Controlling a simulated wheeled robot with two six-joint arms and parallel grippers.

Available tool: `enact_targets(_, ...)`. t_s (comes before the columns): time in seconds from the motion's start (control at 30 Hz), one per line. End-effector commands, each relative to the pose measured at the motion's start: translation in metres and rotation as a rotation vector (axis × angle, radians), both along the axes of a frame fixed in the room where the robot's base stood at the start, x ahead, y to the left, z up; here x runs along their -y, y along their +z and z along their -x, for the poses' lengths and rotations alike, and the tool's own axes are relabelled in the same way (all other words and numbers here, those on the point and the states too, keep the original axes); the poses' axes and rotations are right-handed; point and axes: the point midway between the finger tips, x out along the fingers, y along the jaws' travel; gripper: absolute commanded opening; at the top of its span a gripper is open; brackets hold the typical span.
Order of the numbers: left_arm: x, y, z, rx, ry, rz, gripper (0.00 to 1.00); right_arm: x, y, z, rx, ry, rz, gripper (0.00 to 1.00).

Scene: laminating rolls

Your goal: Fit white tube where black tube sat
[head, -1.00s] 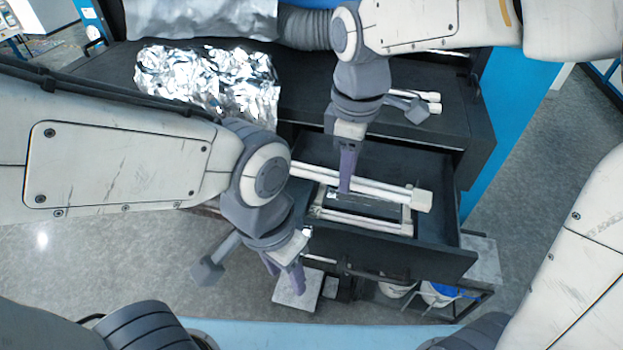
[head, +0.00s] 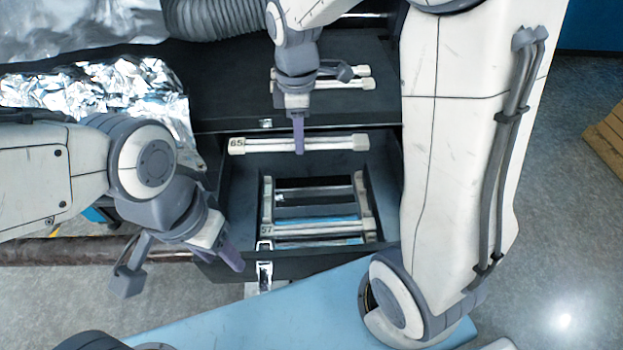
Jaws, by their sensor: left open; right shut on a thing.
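My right gripper (head: 299,150) is shut on a white tube (head: 252,145) marked 65. The tube lies level across the picture, above the back part of the open drawer (head: 232,205). Inside the drawer is a rack-like frame with pale ends, one marked 57 (head: 267,229). Dark bars (head: 315,183) cross this frame; I cannot tell whether one is the black tube. My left gripper (head: 232,257) is open and empty at the drawer's front left corner.
More white tubes (head: 345,84) lie on the dark cabinet top (head: 225,95) behind. Crumpled foil (head: 100,85) is at the left, and a ribbed grey hose (head: 215,18) at the back. My own large arm links stand close to the drawer's right side.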

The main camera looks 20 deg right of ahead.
Motion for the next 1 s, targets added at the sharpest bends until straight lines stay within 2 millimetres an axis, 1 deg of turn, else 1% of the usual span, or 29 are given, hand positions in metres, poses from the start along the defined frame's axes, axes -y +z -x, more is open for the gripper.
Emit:
enact_targets(0.03, 0.0, 0.0, 0.0, 0.0, 0.0, 0.0, 0.5, 0.028, -0.02, -0.004, -0.012, -0.014, 0.001, 0.0)
enact_targets(0.07, 0.0, 0.0, 0.0, 0.0, 0.0, 0.0, 0.5, 0.041, -0.029, -0.006, -0.01, -0.01, 0.0, 0.0)
enact_targets(0.1, 0.0, 0.0, 0.0, 0.0, 0.0, 0.0, 0.5, 0.059, -0.041, -0.008, -0.01, -0.008, -0.001, 0.0)
enact_targets(0.2, 0.0, 0.0, 0.0, 0.0, 0.0, 0.0, 0.5, 0.099, -0.068, -0.006, -0.008, 0.001, -0.001, 0.0)
enact_targets(0.3, 0.0, 0.0, 0.0, 0.0, 0.0, 0.0, 0.5, 0.129, -0.088, 0.0, -0.005, 0.009, -0.001, 0.0)
enact_targets(0.4, 0.0, 0.0, 0.0, 0.0, 0.0, 0.0, 0.5, 0.147, -0.1, 0.006, -0.003, 0.016, -0.001, 0.0)
enact_targets(0.43, 0.0, 0.0, 0.0, 0.0, 0.0, 0.0, 0.5, 0.15, -0.102, 0.007, -0.002, 0.019, -0.001, 0.0)
enact_targets(0.5, 0.0, 0.0, 0.0, 0.0, 0.0, 0.0, 0.5, 0.15, -0.108, 0.007, -0.002, 0.023, -0.001, 0.0)
enact_targets(0.57, 0.0, 0.0, 0.0, 0.0, 0.0, 0.0, 0.5, 0.144, -0.114, 0.004, -0.002, 0.028, -0.001, 0.0)
enact_targets(0.63, 0.0, 0.0, 0.0, 0.0, 0.0, 0.0, 0.5, 0.13, -0.122, 0.0, -0.004, 0.031, -0.001, 0.0)
enact_targets(0.8, 0.0, -0.023, 0.0, 0.0, -0.001, 0.0, 0.5, 0.094, -0.152, -0.016, 0.001, 0.03, 0.0, 0.0)
enact_targets(0.9, 0.0, -0.033, 0.0, 0.0, -0.001, 0.0, 0.5, 0.074, -0.163, -0.024, 0.001, 0.028, 0.0, 0.0)
enact_targets(1.0, 0.0, -0.039, 0.0, 0.001, -0.002, 0.001, 0.5, 0.059, -0.172, -0.029, 0.0, 0.026, 0.0, 0.0)
